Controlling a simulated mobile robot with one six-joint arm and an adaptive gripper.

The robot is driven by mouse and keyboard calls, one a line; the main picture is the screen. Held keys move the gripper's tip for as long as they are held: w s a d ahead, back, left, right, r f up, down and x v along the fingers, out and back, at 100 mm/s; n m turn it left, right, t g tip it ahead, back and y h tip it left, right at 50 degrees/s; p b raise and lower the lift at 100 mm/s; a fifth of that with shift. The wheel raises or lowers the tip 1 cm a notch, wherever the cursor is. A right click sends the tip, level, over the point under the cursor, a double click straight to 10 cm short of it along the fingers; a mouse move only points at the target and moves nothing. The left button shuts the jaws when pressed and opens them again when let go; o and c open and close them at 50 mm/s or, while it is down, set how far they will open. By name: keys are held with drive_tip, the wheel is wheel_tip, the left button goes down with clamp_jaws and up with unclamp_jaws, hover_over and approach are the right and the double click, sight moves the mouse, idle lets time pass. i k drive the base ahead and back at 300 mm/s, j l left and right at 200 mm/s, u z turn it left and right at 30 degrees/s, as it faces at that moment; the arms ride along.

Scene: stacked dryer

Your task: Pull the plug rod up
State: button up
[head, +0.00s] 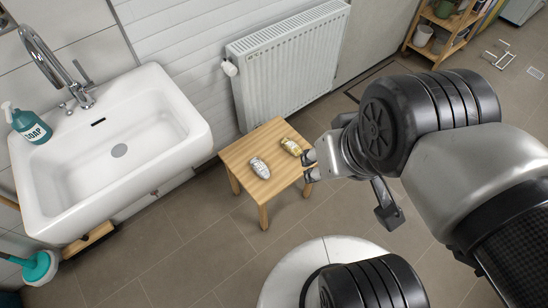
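A chrome tap (62,68) stands at the back left corner of the white sink (190,128). A small chrome piece (66,108) sits by the tap's base; it is too small to tell whether it is the plug rod. My gripper (311,166) is far to the right of the sink, beside the small wooden stool. Its two fingertips look apart, with nothing seen between them.
A teal soap bottle (30,124) stands on the sink's left rim. Tiled floor (180,245) lies open in front.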

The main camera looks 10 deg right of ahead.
sight(62, 104)
drive_tip(key=j+u, duration=0.1)
drive_tip(key=u, duration=1.3)
drive_tip(key=k+j, duration=0.05)
